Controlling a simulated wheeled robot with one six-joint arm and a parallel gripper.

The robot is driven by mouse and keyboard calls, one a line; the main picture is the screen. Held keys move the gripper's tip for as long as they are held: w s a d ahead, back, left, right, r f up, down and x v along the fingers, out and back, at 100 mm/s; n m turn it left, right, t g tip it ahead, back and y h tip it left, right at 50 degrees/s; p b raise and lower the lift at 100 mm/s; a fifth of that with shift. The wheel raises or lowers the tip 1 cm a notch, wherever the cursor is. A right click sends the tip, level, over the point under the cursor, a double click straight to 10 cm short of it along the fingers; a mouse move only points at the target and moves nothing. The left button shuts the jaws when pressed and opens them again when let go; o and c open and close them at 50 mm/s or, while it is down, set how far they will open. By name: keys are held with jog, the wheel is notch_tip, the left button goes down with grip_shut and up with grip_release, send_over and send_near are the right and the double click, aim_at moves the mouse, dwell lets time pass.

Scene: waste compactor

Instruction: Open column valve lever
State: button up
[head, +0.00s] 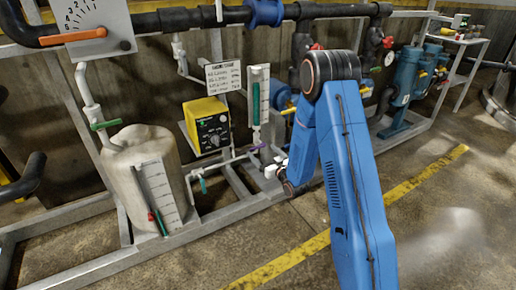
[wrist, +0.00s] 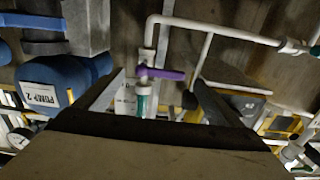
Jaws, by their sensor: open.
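A valve with a purple lever (wrist: 164,74) sits in the middle of the wrist view, on a white pipe with a green fitting below it. The lever points to the right, roughly level. In the head view the purple lever (head: 257,147) is small, below the clear graduated column (head: 257,95). My gripper (wrist: 160,78) is open, its two fingers on either side of the valve in the picture. No contact shows, and the gap in depth cannot be told.
A blue pump (wrist: 50,85) labelled "PUMP 2" stands left in the wrist view. White pipes (wrist: 220,30) run above and right. In the head view, a yellow controller (head: 207,125) and a white tank (head: 143,180) stand left, with a metal frame (head: 240,208) low in front.

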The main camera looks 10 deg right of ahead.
aim_at(259, 148)
jog(key=shift+x, duration=2.65)
jog(key=shift+w, duration=0.1)
jog(key=c, duration=1.5)
